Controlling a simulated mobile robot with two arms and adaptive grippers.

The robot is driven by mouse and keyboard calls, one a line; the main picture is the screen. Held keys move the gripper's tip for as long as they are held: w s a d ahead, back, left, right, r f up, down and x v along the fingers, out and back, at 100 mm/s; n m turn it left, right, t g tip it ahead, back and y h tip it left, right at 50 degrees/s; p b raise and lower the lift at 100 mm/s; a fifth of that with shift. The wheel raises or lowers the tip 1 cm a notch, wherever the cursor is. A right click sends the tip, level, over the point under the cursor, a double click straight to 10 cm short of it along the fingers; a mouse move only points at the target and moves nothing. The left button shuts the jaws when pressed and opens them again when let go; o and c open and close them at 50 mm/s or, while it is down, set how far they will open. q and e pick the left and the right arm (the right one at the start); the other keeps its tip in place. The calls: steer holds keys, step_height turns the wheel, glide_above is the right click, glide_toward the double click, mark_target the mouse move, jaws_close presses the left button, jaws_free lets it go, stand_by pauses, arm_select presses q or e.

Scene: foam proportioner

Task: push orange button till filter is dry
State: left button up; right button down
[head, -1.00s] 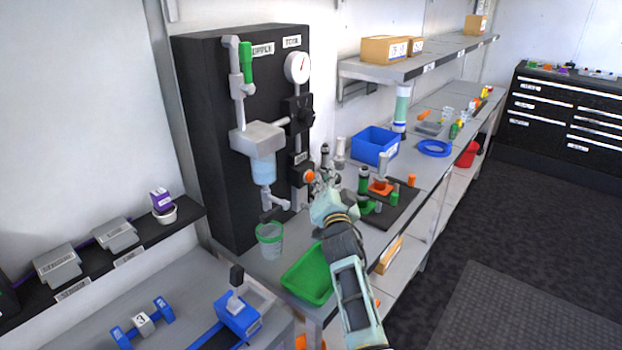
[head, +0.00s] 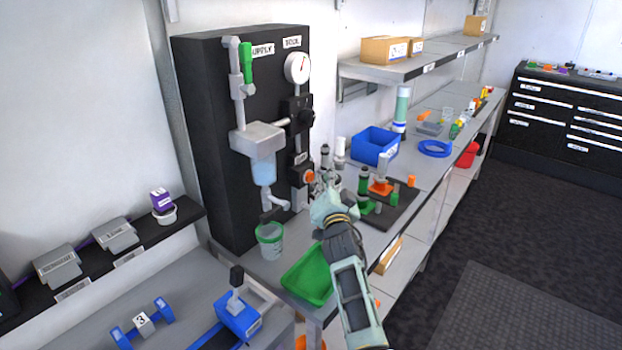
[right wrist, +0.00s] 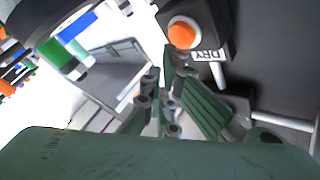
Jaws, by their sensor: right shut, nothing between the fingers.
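The orange button (head: 308,177) sits on a dark block on the black panel (head: 200,120); in the right wrist view the button (right wrist: 182,32) is beside a "DRY" label. The filter (head: 263,168) is a grey housing with a pale blue clear bowl on the panel's front; blue shows in the bowl. My right gripper (head: 322,182) is shut and empty, close to the button. In the right wrist view its fingertips (right wrist: 170,75) are just below the button; I cannot tell whether they touch it. My left gripper is not in view.
A cup with a green rim (head: 270,240) stands under the filter's drain. A green tray (head: 308,278), a black mat (head: 395,212) with fittings and a blue bin (head: 374,145) are on the bench. A gauge (head: 298,67) is above the button.

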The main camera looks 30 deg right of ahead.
steer(key=shift+w, duration=0.15)
steer(key=shift+w+a+b, duration=0.2)
steer(key=shift+w+b, duration=0.1)
steer(key=shift+w+a+b, duration=0.15)
steer(key=shift+w+b, duration=0.25)
stand_by(0.7)
steer(key=shift+s, duration=0.1)
steer(key=shift+s+d+p, duration=0.3)
steer(key=shift+s+p, duration=0.35)
steer(key=shift+s, duration=0.1)
